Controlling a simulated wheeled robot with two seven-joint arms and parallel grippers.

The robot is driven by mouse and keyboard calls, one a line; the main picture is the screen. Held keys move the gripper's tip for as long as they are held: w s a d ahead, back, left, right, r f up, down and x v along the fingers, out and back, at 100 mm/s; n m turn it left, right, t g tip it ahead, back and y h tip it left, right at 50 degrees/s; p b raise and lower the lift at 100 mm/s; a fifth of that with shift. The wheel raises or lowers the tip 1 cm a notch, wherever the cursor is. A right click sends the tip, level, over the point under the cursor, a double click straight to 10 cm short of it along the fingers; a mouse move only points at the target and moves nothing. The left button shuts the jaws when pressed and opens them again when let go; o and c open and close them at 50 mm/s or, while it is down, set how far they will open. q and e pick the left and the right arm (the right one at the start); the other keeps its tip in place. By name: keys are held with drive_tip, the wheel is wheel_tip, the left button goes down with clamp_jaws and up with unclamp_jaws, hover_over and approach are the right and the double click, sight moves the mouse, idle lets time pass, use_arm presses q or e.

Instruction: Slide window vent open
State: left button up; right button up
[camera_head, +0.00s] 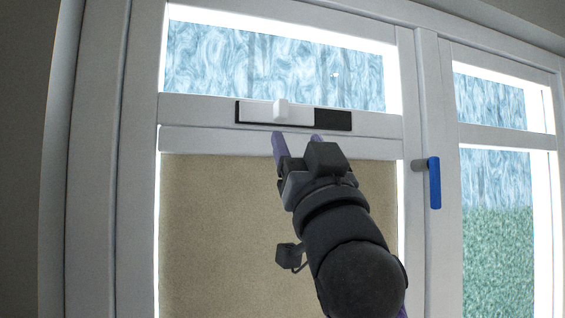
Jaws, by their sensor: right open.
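The window vent is a black strip (333,120) on the white crossbar, below the upper pane. A white slider (262,113) with a raised knob (281,108) covers most of its left and middle part. The strip's right part shows black, with a thin black edge at the far left. My right gripper (297,136) comes up from below, its two purple fingers open and empty. The left fingertip is just below the knob in the picture, and the right one is near the slider's right end. I cannot tell whether they touch. My left gripper is out of view.
A blue window handle (434,183) sticks out from the frame to the right of my arm. A tan panel (215,235) fills the lower left window. Another window (497,200) with patterned panes is at the right.

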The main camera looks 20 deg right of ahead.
sight(284, 105)
drive_tip(key=p+x, duration=0.6)
drive_tip(key=x, duration=0.3)
drive_tip(key=shift+r, duration=0.35)
drive_tip(key=shift+w+r, duration=0.1)
drive_tip(key=shift+w, duration=0.25)
clamp_jaws()
idle(0.5)
